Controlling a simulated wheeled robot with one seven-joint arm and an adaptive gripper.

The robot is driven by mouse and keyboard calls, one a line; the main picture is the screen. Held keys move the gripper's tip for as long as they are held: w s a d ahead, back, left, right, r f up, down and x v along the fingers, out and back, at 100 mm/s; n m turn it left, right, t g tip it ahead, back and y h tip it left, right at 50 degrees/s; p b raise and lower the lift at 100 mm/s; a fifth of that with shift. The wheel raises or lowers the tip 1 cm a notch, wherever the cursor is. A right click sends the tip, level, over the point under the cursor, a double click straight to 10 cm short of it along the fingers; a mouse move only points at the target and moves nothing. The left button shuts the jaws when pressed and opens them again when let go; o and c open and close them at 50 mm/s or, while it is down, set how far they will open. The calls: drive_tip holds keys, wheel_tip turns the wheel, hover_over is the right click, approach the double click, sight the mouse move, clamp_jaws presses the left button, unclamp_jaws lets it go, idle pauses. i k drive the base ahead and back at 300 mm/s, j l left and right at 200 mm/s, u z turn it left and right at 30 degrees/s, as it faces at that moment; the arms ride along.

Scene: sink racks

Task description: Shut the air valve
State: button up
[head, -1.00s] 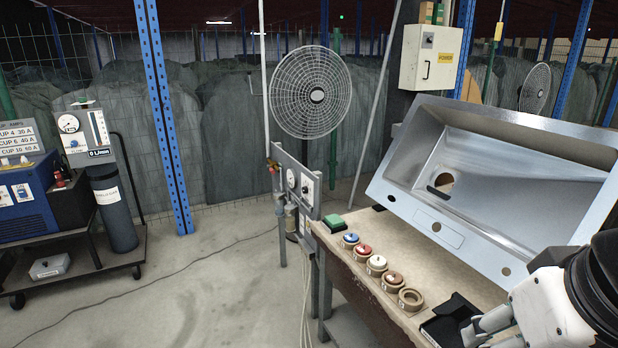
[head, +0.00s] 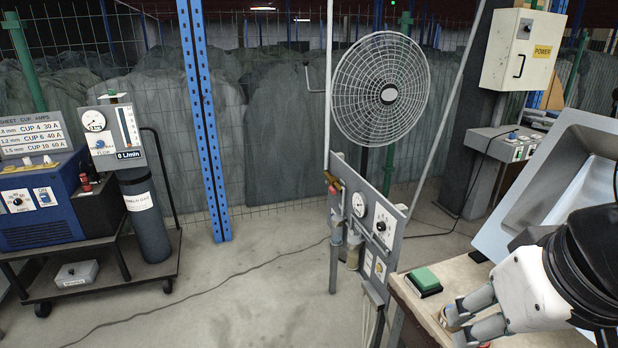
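A grey air panel (head: 368,240) stands left of the bench, with a round gauge (head: 359,205) and a dial (head: 382,226) on its face. A thin pipe comes down to its top left corner, where a small brass and reddish fitting (head: 334,183) looks like the air valve; its handle position is too small to tell. Filter bowls (head: 354,250) hang below. My gripper (head: 456,326) is at the lower right, over the bench's near edge, its two grey fingers apart and empty. It is well right of and nearer than the panel, touching none of it.
The bench (head: 422,306) carries a green block (head: 423,281) and a tilted steel sink (head: 535,190). A fan (head: 380,88) stands behind the panel. A welder cart (head: 100,270) with a gas cylinder is left. The floor (head: 240,300) between is open, crossed by a cable.

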sight(331, 188)
drive_tip(key=i+u, duration=0.1)
drive_tip(key=i, duration=0.35)
drive_tip(key=i+j+u, duration=0.1)
drive_tip(key=i+j, duration=0.25)
drive_tip(key=i+j+u, duration=0.1)
drive_tip(key=i+j, duration=0.2)
drive_tip(key=i, duration=0.25)
drive_tip(key=i+j, duration=0.25)
drive_tip(key=i, duration=0.2)
drive_tip(key=i+j+u, duration=0.15)
drive_tip(key=i, duration=0.35)
drive_tip(key=j, duration=0.1)
